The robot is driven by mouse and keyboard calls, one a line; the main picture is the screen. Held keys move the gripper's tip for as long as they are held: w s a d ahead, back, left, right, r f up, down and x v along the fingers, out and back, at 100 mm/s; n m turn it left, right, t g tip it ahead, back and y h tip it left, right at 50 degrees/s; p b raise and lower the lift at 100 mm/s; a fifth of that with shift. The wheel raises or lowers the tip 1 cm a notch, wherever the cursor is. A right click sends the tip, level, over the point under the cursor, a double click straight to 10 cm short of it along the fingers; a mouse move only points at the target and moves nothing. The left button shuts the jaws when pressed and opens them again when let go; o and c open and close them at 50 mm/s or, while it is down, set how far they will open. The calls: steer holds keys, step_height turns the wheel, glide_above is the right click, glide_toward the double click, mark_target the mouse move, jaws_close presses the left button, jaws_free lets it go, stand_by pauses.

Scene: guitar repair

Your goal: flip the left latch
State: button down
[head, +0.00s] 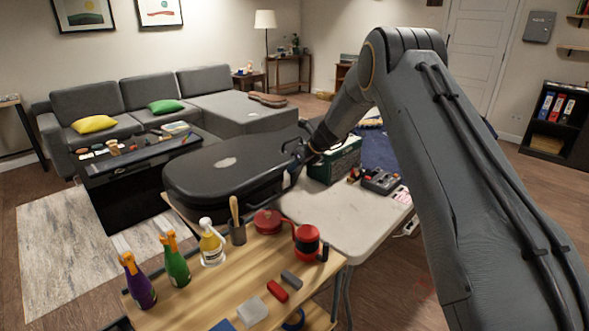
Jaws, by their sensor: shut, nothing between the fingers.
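A closed black guitar case (225,184) lies flat on a pale table (345,225), with a light patch on its lid. My gripper (296,168) is at the right part of the case's near edge, small and dark against it. It appears shut, with nothing seen between its fingers. I cannot tell whether it touches the case. The left latch cannot be made out in this view. Its position, up or down, cannot be told.
A green box (338,160) and a grey device (381,181) stand right of the case. The pale table's front right is mostly clear.

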steer(key=shift+a+r, duration=0.15)
steer(key=shift+r+p, duration=0.5)
steer(key=shift+r, duration=0.15)
